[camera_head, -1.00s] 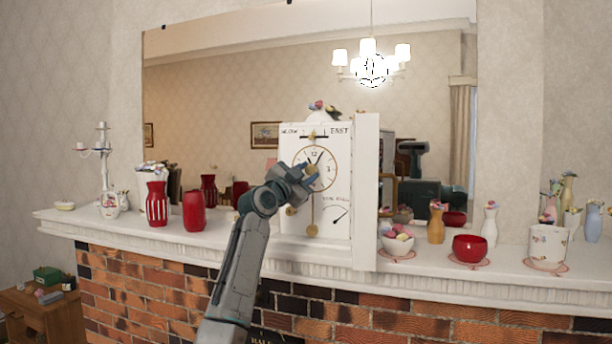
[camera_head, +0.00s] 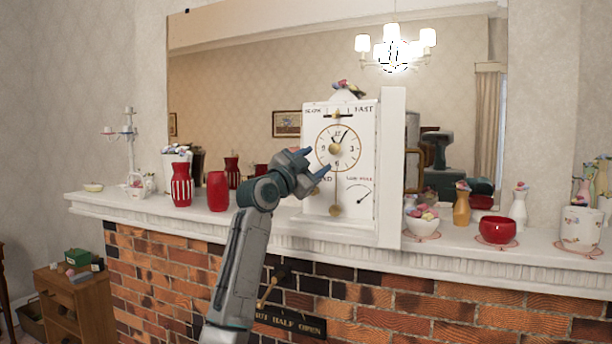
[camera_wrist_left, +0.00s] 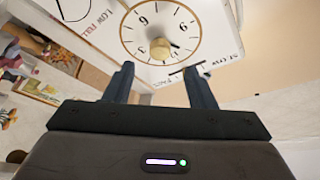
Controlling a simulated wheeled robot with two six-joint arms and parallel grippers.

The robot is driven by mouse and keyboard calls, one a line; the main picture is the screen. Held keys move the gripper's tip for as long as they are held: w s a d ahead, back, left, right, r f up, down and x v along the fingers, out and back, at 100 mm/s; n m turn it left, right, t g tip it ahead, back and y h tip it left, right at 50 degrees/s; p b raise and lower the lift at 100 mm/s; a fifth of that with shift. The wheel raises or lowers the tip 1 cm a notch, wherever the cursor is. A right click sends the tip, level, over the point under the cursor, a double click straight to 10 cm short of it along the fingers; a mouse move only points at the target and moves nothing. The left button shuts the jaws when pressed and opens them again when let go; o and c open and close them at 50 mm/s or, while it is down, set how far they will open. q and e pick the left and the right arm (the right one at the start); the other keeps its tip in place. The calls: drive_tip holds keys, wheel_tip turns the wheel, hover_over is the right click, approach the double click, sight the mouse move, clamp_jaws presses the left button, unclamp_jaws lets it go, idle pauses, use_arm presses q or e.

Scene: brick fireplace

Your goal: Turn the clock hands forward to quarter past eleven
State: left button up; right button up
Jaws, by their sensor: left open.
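The white clock (camera_head: 366,225) stands on the mantel with its door swung open at the right. Its round dial (camera_head: 353,160) has a gold rim and dark hands; one hand points up and slightly right, near one. The other hand is too small to read surely. A gold pendulum hangs below the dial. My left gripper (camera_head: 315,168) is open at the dial's lower left, fingers pointing toward the clock. In the left wrist view the dial (camera_wrist_left: 190,45) lies beyond the two spread fingers, with a gold knob at its centre. Nothing is between the fingers. My right gripper is not in view.
The mantel (camera_head: 150,213) holds red vases (camera_head: 218,191) left of the clock, and a bowl (camera_head: 421,226) and a red pot (camera_head: 497,231) to its right. The open clock door (camera_head: 391,170) juts out. A mirror (camera_head: 230,100) stands behind.

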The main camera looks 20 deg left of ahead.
sight(333, 150)
use_arm(q)
drive_tip(key=shift+b+v, duration=0.4)
drive_tip(key=shift+v, duration=1.4)
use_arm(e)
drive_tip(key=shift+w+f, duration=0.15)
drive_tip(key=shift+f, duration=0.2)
use_arm(q)
drive_tip(key=w+d+r+n+y+p, duration=0.1)
drive_tip(key=w+n+p, duration=0.1)
drive_tip(key=p, duration=0.3)
drive_tip(key=w+d+r+n+t+y+p, duration=0.1)
drive_tip(key=w+n+p, duration=0.1)
drive_tip(key=w+p, duration=0.2)
drive_tip(key=w+d+r+n+y+p, duration=0.1)
drive_tip(key=w+n+p, duration=0.2)
drive_tip(key=p, duration=0.3)
drive_tip(key=shift+d+r+t, duration=0.15)
drive_tip(key=shift+d+t, duration=0.15)
drive_tip(key=shift+t, duration=0.1)
drive_tip(key=shift+w+r, duration=0.15)
drive_tip(key=shift+w, duration=0.55)
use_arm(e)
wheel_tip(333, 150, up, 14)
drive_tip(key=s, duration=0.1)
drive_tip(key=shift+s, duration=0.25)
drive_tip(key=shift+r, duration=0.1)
